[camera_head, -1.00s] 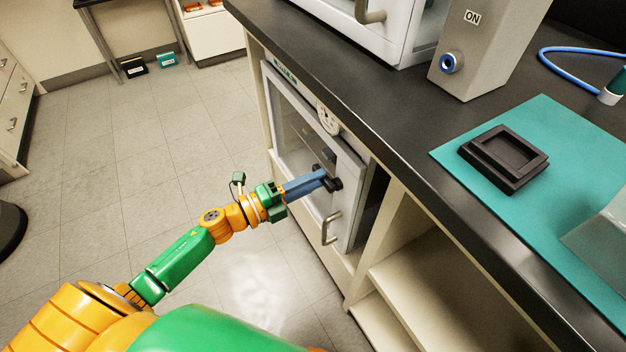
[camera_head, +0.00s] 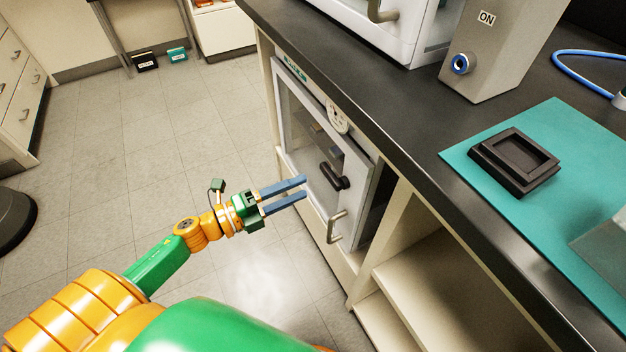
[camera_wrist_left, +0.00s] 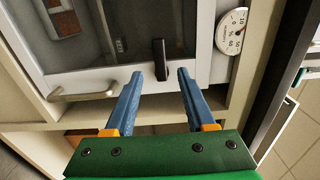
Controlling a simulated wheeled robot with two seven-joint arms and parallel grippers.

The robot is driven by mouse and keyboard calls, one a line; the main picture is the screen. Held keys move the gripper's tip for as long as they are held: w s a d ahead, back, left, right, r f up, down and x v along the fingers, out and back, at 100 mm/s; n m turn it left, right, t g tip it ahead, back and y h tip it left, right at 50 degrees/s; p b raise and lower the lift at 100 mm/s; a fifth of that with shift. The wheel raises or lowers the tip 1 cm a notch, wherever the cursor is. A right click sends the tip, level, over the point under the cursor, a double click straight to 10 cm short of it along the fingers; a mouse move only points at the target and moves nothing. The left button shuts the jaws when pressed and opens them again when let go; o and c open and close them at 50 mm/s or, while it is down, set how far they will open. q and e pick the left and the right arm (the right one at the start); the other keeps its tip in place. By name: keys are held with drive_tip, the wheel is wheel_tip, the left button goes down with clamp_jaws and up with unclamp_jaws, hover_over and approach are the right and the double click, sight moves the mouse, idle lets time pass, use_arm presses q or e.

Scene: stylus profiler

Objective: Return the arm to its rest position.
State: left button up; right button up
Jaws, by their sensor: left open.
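My left gripper (camera_head: 304,189) is open and empty, its two blue fingers apart, just in front of the glass-fronted cabinet door (camera_head: 309,125) under the counter. A black handle (camera_head: 334,177) on the door sits just beyond the fingertips. In the left wrist view, the fingers (camera_wrist_left: 160,75) point at the door, with the black handle (camera_wrist_left: 161,60) ahead of and between them; contact is not visible. The door looks shut. My right gripper is not in view.
The dark counter (camera_head: 400,135) overhangs the cabinet, carrying a teal mat (camera_head: 460,155) with a black tray (camera_head: 487,168).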

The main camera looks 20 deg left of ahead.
use_arm(q)
drive_tip(key=shift+s+a, duration=0.3)
drive_tip(key=shift+s, duration=0.05)
drive_tip(key=s+a+f+n+g+y, duration=0.1)
drive_tip(key=s+a+f+n+y, duration=0.15)
drive_tip(key=f+n, duration=0.4)
drive_tip(key=s+a+f+n+g+y, duration=0.1)
drive_tip(key=a+f+n+y, duration=0.25)
drive_tip(key=f, duration=0.55)
drive_tip(key=s+a+f+n+g+y, duration=0.1)
drive_tip(key=s+a+f+n+y, duration=0.1)
drive_tip(key=f+n+y, duration=0.4)
drive_tip(key=s+d+f+n+g, duration=0.2)
drive_tip(key=s+f+n+g, duration=0.2)
drive_tip(key=s+f, duration=0.6)
drive_tip(key=s+d+f+n+g, duration=0.2)
drive_tip(key=s+d+f+g, duration=0.1)
drive_tip(key=s, duration=0.3)
drive_tip(key=s+d+f+n+g, duration=0.1)
drive_tip(key=s+d+f+g, duration=0.2)
drive_tip(key=s, duration=0.4)
wheel_tip(320, 180, up, 21)
drive_tip(key=s+h+p, duration=0.1)
drive_tip(key=p, duration=2)
drive_tip(key=shift+d, duration=0.45)
